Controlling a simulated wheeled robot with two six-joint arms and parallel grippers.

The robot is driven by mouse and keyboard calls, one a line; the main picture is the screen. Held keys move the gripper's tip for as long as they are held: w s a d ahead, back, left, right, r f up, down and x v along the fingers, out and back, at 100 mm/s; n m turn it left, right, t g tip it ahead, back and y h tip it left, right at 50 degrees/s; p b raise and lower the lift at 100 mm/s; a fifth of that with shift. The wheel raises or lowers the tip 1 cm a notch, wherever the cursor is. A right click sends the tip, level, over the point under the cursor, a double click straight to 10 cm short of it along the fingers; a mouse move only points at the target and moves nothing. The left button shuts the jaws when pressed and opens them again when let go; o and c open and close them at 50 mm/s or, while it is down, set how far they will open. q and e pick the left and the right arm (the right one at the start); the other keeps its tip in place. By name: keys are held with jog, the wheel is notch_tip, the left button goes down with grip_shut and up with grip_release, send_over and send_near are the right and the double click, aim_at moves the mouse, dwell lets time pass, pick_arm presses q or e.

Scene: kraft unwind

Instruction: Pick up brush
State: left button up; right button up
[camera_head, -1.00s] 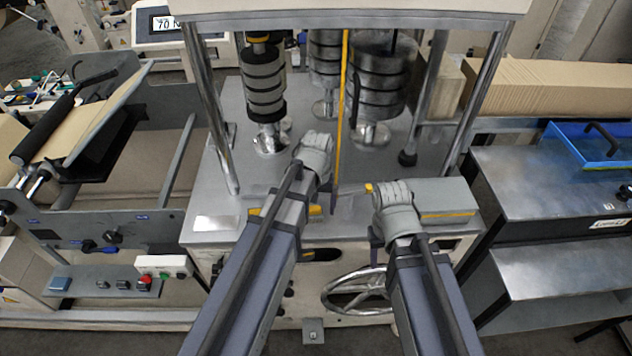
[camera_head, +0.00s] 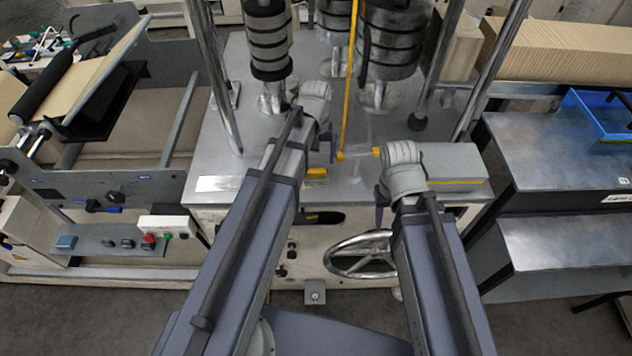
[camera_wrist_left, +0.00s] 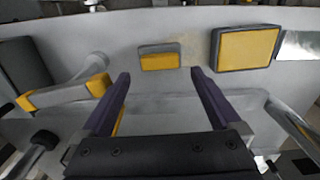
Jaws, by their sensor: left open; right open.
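I cannot tell for sure which item is the brush. A small grey block with a yellow face (camera_wrist_left: 160,62) lies on the metal tabletop, beyond and between my left fingertips in the left wrist view. It shows partly beside my left arm in the head view (camera_head: 317,173). A larger yellow-faced block (camera_wrist_left: 246,48) lies beside it. A pale bar with yellow ends (camera_wrist_left: 62,93) lies on the other side. My left gripper (camera_wrist_left: 160,74) is open and empty over the tabletop. My right gripper (camera_head: 380,190) is open beside the bar; its fingers are partly hidden.
A grey box with a yellow stripe (camera_head: 452,163) stands right of my right gripper. Dark-banded rollers (camera_head: 265,45) and a thin yellow pole (camera_head: 351,80) rise behind. Chrome posts (camera_head: 215,85) flank the tabletop. A handwheel (camera_head: 362,255) is below its front edge.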

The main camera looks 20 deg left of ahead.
aim_at(316, 170)
pick_arm(q)
jog(key=shift+f, duration=0.55)
pick_arm(e)
jog(key=shift+f, duration=0.5)
pick_arm(q)
jog(key=shift+f, duration=0.1)
pick_arm(e)
jog(key=shift+f, duration=0.1)
pick_arm(q)
notch_tip(316, 170, down, 6)
jog(key=b, duration=0.6)
pick_arm(e)
notch_tip(316, 170, down, 6)
jog(key=shift+r, duration=0.1)
pick_arm(q)
jog(key=c, duration=1.1)
